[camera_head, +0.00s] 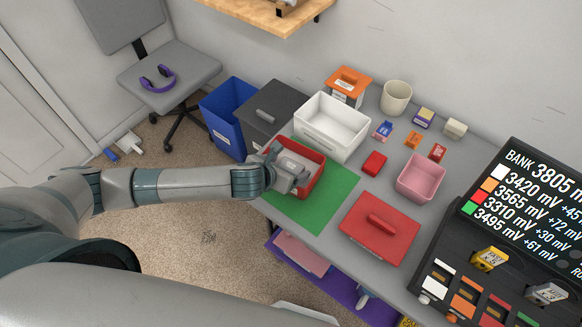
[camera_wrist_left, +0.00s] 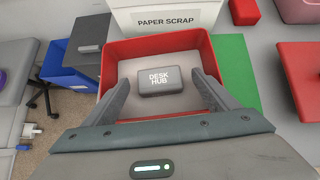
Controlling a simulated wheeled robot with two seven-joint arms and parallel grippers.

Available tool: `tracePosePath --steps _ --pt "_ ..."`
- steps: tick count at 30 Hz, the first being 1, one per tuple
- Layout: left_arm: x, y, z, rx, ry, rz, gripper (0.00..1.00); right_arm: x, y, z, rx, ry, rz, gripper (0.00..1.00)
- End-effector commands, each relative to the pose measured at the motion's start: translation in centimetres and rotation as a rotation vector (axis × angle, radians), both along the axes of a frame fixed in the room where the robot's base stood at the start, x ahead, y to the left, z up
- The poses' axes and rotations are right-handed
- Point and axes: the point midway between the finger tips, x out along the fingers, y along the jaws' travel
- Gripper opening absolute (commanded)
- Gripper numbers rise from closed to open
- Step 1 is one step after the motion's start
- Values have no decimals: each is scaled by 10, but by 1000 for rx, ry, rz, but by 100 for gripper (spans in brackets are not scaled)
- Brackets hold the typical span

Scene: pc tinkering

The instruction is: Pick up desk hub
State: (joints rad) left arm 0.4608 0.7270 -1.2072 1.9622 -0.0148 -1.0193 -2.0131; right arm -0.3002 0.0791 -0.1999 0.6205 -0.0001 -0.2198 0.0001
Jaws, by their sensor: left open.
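The desk hub (camera_wrist_left: 160,80) is a small dark grey box with "DESK HUB" on its top. It lies flat on the pale floor of a red open box (camera_wrist_left: 205,52), seen in the left wrist view. The red box (camera_head: 318,157) stands on the table in the head view. My left gripper (camera_wrist_left: 163,95) is open over the red box, with one finger on each side of the desk hub and gaps between. In the head view my left gripper (camera_head: 292,188) hides the desk hub and part of the box. My right gripper is not in view.
A white "PAPER SCRAP" bin (camera_head: 330,127) stands right behind the red box. A green mat (camera_head: 325,200) lies beside it. A red lid (camera_head: 380,228), pink bin (camera_head: 420,178) and small red block (camera_head: 374,163) are to the right. A blue bin (camera_head: 225,110) stands left.

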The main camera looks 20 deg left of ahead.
Motion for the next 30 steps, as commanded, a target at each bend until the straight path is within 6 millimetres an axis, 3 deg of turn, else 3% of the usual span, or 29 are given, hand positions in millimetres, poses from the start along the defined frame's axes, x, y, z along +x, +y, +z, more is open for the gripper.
tracePosePath --steps 9,25,30 --pt "20 -4 -21 0 -1 1 80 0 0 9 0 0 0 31" --pt "22 -4 -23 0 -1 0 80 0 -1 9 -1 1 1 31" --pt "22 -4 -23 0 -1 1 42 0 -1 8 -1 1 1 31"
